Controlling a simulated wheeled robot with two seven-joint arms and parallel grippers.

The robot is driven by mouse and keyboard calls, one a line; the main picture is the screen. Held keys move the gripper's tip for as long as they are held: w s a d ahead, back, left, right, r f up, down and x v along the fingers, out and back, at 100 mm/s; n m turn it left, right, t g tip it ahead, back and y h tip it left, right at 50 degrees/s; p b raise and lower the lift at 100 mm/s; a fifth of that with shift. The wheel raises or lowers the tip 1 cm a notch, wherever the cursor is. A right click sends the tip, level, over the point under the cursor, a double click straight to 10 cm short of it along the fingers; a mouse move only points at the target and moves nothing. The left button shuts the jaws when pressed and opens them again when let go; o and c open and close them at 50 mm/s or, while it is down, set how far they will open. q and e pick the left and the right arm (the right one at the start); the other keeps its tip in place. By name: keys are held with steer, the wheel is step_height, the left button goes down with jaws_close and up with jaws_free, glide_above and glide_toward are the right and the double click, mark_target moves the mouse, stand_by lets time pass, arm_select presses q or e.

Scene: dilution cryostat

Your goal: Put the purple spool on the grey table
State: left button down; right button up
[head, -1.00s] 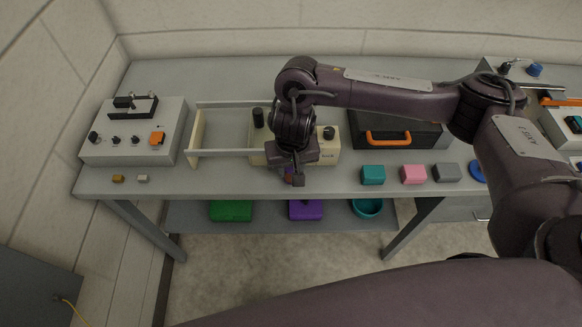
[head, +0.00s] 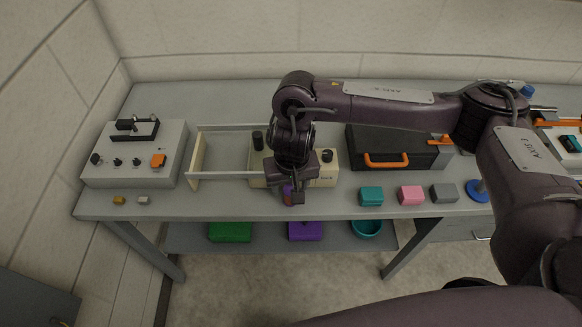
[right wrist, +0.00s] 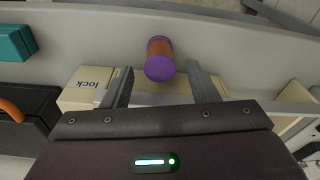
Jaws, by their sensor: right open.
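The purple spool (right wrist: 160,60) has purple ends and an orange-brown middle. It stands at the front part of the grey table (head: 235,203), and in the head view the spool (head: 288,194) is partly hidden by my right gripper. My right gripper (head: 297,197) is above the front of the table. In the right wrist view its two fingers (right wrist: 160,73) are spread wide, with the spool in line with the gap, near the fingertips. No finger visibly touches it. My left gripper is not in view.
Behind the spool is a cream box marked "lock" (right wrist: 85,88). An open-topped cream frame (head: 195,165) is left of it. Bare tabletop lies left of the spool.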

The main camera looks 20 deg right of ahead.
step_height(320, 180, up, 9)
steer(key=s+p, duration=0.1)
steer(key=shift+s+r+p, duration=0.15)
steer(key=shift+p, duration=0.25)
